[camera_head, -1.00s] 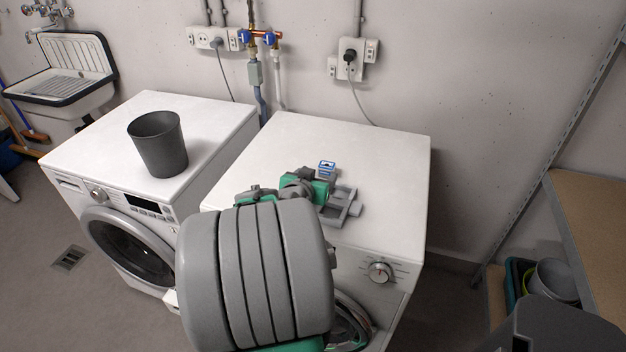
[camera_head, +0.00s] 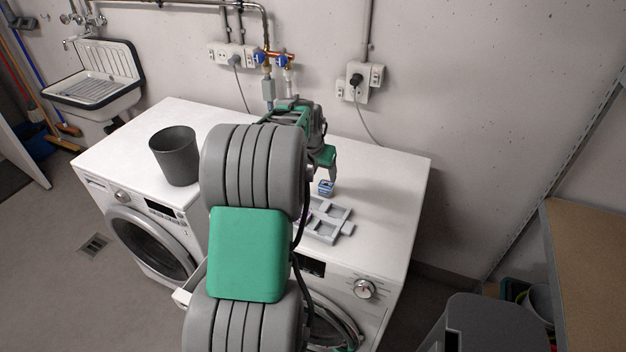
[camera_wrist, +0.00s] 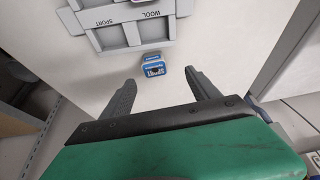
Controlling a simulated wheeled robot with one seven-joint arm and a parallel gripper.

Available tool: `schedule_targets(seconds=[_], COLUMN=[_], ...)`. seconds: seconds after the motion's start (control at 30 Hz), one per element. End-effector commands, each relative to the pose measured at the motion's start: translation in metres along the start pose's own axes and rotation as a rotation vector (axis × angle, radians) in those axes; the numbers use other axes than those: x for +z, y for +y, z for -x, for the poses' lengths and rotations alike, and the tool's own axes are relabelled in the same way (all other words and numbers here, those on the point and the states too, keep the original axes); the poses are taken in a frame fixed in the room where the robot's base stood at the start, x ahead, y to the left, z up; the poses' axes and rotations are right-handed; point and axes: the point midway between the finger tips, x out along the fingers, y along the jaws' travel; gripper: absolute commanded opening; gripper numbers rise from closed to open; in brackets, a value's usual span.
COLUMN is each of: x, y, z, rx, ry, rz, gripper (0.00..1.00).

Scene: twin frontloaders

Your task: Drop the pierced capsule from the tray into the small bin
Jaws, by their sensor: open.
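The grey compartment tray (camera_head: 346,229) lies on the right-hand machine, partly hidden by my arm. In the wrist view the tray (camera_wrist: 112,38) is cut off by the top edge; its labels read SPORT and WOOL. A small purple patch (camera_wrist: 138,1) at that edge may be a capsule; I cannot tell whether it is pierced. The small bin (camera_head: 173,157), dark grey, stands upright on the left-hand machine, its inside bottom hidden. My gripper (camera_wrist: 160,80) is open and empty, pointing down above the right-hand machine, behind the tray.
A small blue-labelled box (camera_wrist: 156,70) stands just behind the tray, in line with the gap between my fingers; it also shows in the head view (camera_head: 326,188). Pipes with blue valves (camera_head: 270,57) and sockets (camera_head: 360,82) are on the wall behind. The right-hand top (camera_head: 395,180) is clear.

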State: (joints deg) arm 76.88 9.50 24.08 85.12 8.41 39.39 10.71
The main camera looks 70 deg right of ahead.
Motion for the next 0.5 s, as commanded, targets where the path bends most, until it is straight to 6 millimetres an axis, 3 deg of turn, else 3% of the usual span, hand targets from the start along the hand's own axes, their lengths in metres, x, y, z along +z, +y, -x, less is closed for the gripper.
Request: schedule_targets(seconds=[0.17, 0.5], x=[-0.001, -0.005], y=[0.012, 0.011], z=[-0.026, -0.075], rx=[0.009, 0.007], ry=[-0.007, -0.003], rz=[-0.018, -0.015], gripper=[0.70, 0.70])
